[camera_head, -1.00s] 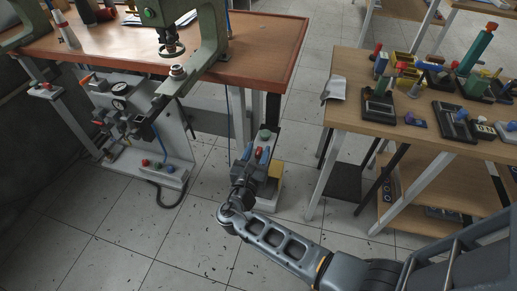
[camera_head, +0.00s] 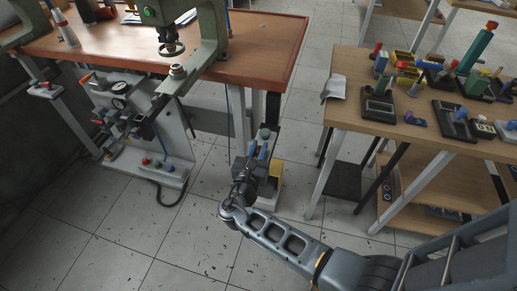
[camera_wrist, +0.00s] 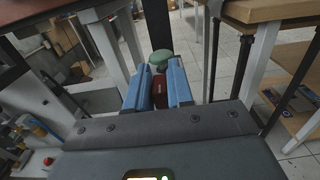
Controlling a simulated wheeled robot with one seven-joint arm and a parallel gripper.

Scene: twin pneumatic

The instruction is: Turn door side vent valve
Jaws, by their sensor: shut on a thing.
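A dark red handle (camera_wrist: 160,92), likely the vent valve's, stands between the two blue fingers of my gripper (camera_wrist: 158,88) in the wrist view. My gripper is shut on it, with a finger on either side. In the head view my gripper (camera_head: 258,149) reaches a small pedestal unit on the floor between the two tables. There the gripper hides the red handle. A green round knob (camera_head: 265,134) tops the unit just beyond the fingertips. It also shows in the wrist view (camera_wrist: 161,57). The handle's lower part and mounting are hidden.
A yellow block (camera_head: 275,178) sits at the unit's right side. A wooden table (camera_head: 430,135) with several fixtures stands to the right. A brown-topped press bench (camera_head: 265,50) is behind, with a gauge panel (camera_head: 130,110) at left. Open tiled floor lies in front.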

